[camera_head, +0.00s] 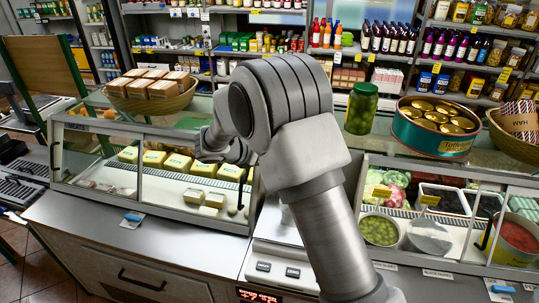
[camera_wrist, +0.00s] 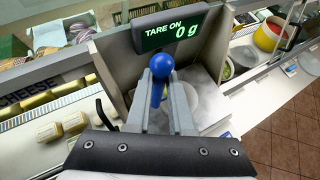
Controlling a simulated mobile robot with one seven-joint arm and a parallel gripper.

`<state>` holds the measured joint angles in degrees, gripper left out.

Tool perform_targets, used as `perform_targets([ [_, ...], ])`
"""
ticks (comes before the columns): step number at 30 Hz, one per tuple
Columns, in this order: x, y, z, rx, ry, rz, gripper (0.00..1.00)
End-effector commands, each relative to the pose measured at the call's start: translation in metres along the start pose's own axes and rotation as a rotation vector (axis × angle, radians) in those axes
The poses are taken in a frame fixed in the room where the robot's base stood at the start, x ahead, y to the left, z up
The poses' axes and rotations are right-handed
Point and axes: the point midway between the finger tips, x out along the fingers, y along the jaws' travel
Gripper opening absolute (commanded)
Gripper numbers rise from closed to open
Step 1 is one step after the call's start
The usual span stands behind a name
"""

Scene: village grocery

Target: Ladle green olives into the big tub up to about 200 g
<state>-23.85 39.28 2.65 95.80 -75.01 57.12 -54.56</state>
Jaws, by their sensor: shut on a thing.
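In the wrist view, my gripper (camera_wrist: 160,82) is shut on a blue handle with a round knob (camera_wrist: 163,63), seemingly the ladle's. The ladle's bowl is hidden. Beyond the fingers, a pale round tub (camera_wrist: 209,103) stands on the scale, partly covered by my gripper; its contents cannot be made out. The scale's display (camera_wrist: 172,31) reads "TARE ON 0 g". In the head view, the green olives (camera_head: 379,230) lie in a round bowl behind the counter glass, right of my arm. My arm hides much of the scale (camera_head: 273,268).
A red-filled pot (camera_head: 517,238) and a pale bowl (camera_head: 430,237) stand right of the olives. A glass case with yellow cheese blocks (camera_head: 178,163) is at the left. A green jar (camera_head: 361,108) and a tin box (camera_head: 434,128) stand on the glass top.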

Motion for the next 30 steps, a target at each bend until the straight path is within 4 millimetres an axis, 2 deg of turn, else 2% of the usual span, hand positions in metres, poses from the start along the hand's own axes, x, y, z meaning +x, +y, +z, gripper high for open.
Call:
perform_targets([
  [15, 0.018, -0.021, -0.026, 0.005, -0.001, 0.003, 0.00],
  [30, 0.019, -0.040, -0.026, 0.137, -0.002, 0.092, 0.00],
])
